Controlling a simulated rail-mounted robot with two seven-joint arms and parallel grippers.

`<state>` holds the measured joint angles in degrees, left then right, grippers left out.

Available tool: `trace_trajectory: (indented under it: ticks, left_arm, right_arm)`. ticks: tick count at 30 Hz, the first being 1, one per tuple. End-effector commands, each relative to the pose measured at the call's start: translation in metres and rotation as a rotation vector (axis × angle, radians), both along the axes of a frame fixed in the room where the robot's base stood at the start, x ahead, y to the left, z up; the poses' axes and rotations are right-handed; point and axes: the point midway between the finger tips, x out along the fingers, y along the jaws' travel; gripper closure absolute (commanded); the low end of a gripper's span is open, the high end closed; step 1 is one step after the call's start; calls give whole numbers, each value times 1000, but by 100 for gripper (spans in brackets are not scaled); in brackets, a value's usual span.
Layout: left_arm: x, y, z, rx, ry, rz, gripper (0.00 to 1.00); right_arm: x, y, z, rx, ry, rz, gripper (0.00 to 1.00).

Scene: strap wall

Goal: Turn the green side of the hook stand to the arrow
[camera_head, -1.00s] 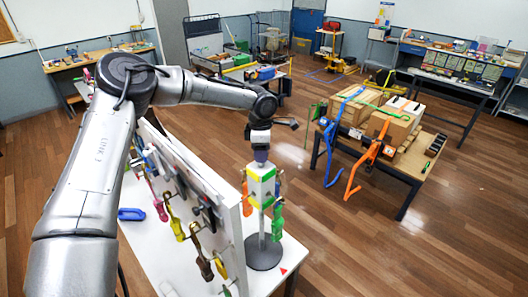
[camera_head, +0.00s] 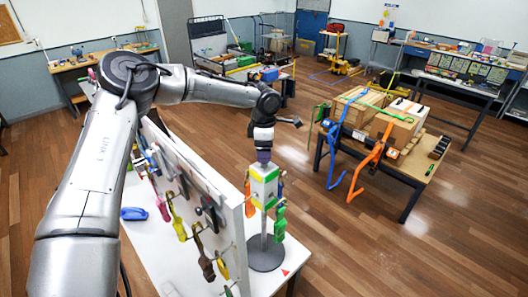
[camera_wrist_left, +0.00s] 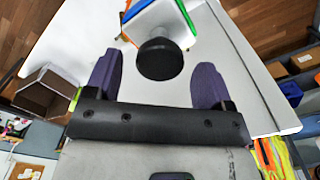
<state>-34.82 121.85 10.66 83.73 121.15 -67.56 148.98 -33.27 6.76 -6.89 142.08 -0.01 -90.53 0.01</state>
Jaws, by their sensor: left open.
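The hook stand has a round grey base (camera_head: 266,256), a thin pole and a pale block head (camera_head: 263,187) with green and yellow on it. Orange, blue and green straps hang from its hooks. A small red arrow (camera_head: 285,272) lies on the white table just right of the base. My left gripper (camera_head: 264,156) is directly above the head, pointing down. In the left wrist view its purple fingers (camera_wrist_left: 157,66) are apart, with the stand's dark round knob (camera_wrist_left: 160,60) between their tips; contact cannot be told. The right gripper is not in view.
A white pegboard wall (camera_head: 195,205) with hanging tools and straps stands close left of the stand. A blue object (camera_head: 133,214) lies on the white table behind it. A wooden table (camera_head: 418,168) with strapped boxes stands at the right. Open floor lies between.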

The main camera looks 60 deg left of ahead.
Motion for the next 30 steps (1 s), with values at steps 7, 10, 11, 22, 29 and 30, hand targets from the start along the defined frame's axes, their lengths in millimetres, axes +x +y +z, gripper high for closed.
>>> trace_trajectory:
  ticks: [7,10,11,22,29,30]
  left_arm:
    - [0,0,45,1,-5,1,24]
    - [1,0,65,1,-5,0,24]
    - [0,0,71,1,-4,0,24]
    - [0,0,120,1,-2,0,24]
    - [0,0,128,-1,-1,-1,24]
    - [0,0,128,-1,-1,-1,24]
  right_arm:
    - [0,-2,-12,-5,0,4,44]
    - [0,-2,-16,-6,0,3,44]
    - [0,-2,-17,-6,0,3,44]
    - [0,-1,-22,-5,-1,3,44]
    - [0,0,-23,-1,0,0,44]
    - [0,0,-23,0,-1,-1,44]
